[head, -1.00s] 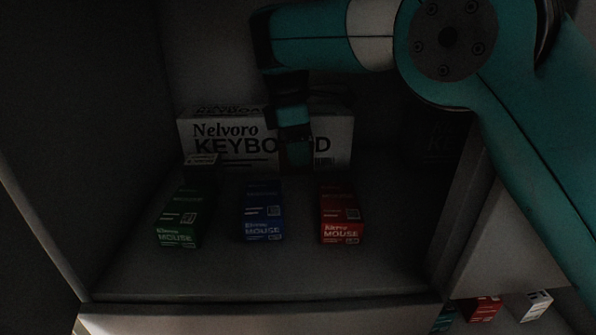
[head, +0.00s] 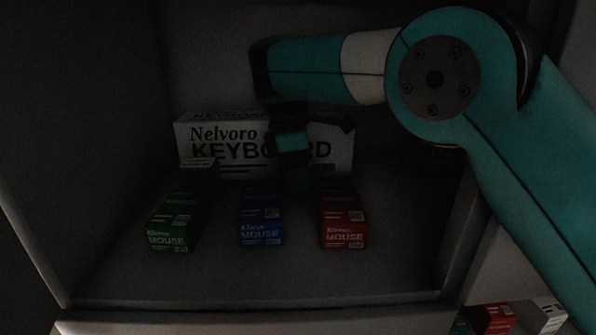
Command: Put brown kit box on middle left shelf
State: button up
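My arm reaches in from the right over a dim shelf compartment. My gripper (head: 296,182) hangs down in front of the white keyboard box (head: 228,150), above and behind the blue mouse box. Its fingers are too dark to tell whether they are open or shut, and I see nothing clearly held. No box is clearly brown in this light. A dark box at the right is almost wholly hidden behind my arm.
Green (head: 172,226), blue (head: 262,218) and red (head: 344,220) mouse boxes stand in a row with gaps between them. The front strip of the shelf (head: 260,285) is clear. Side walls bound the compartment. More small boxes (head: 495,318) show outside, lower right.

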jog(key=shift+r, duration=0.15)
jog(key=r+p, duration=0.5)
jog(key=a+r+p, duration=0.1)
jog(key=r+p, duration=0.1)
jog(key=p, duration=0.1)
jog(key=shift+r, duration=0.25)
